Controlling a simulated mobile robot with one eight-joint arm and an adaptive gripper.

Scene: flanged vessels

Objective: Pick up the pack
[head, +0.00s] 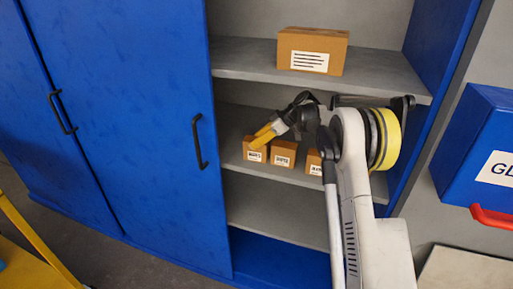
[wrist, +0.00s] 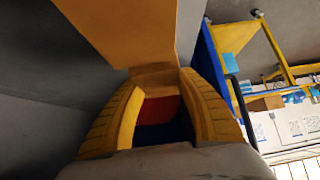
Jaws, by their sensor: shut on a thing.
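Three small brown packs with white labels are in a row on the middle shelf (head: 249,184) of the cabinet: a left pack (head: 255,155), a middle pack (head: 283,155) and a right pack (head: 313,162). My arm partly hides the right pack. The label print is too small to read surely. My gripper (head: 264,137) has its yellow fingers at the left pack, reaching from the right. In the wrist view the fingers (wrist: 157,82) are shut on the pack, which fills the top middle (wrist: 128,28). I cannot tell whether it touches the shelf.
A larger labelled carton (head: 312,50) stands on the shelf above. A blue cabinet door (head: 110,130) with a black handle is to the left. A blue box (head: 480,150) with a red handle is at right. The lower shelf (head: 275,225) looks clear.

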